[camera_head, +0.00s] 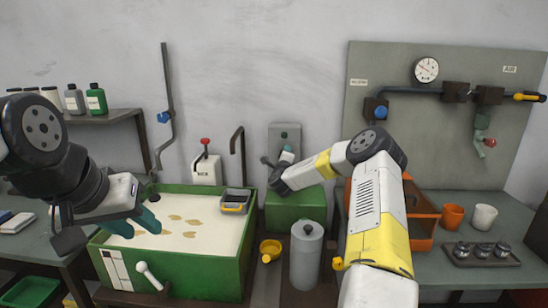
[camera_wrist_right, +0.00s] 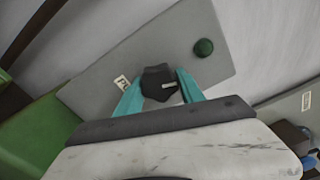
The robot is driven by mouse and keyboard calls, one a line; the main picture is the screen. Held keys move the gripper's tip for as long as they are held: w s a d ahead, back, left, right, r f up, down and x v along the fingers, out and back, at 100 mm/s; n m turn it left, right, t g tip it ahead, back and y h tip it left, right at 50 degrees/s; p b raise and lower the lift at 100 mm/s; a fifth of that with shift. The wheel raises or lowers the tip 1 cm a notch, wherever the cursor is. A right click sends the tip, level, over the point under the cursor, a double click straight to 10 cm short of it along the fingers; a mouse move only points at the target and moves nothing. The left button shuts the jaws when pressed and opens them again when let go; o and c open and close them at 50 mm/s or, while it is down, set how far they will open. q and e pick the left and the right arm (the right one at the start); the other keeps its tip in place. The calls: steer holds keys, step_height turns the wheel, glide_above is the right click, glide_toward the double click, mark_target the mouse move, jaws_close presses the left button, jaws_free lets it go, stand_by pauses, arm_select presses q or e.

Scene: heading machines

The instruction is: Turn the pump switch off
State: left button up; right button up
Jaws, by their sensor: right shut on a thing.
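The pump switch is a dark knob (camera_wrist_right: 158,84) with a pale mark, on a grey panel (camera_wrist_right: 195,25) with a green button (camera_wrist_right: 204,47) and a small label (camera_wrist_right: 121,82). In the right wrist view, my right gripper (camera_wrist_right: 160,90) has its teal fingers on both sides of the knob and is shut on it. In the head view, the panel (camera_head: 293,129) stands at the back wall and my right gripper mostly hides the knob. My left gripper (camera_head: 135,226) is open and empty over the front left of the green tank.
The green tank (camera_head: 185,276) holds pale liquid with brownish patches; a handheld meter (camera_head: 235,201) sits on its rim. A grey cylinder (camera_head: 306,256) and yellow cup (camera_head: 270,250) stand right of it. The right bench has an orange bin (camera_head: 421,220) and cups (camera_head: 484,217).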

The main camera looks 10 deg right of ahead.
steer(key=shift+n, duration=1.8)
steer(key=o, duration=1.4)
steer(key=shift+c, duration=0.2)
steer(key=shift+s, duration=0.1)
steer(key=v, duration=0.7)
steer(key=shift+s, duration=0.3)
steer(key=shift+a+r, duration=0.1)
steer(key=shift+a, duration=0.05)
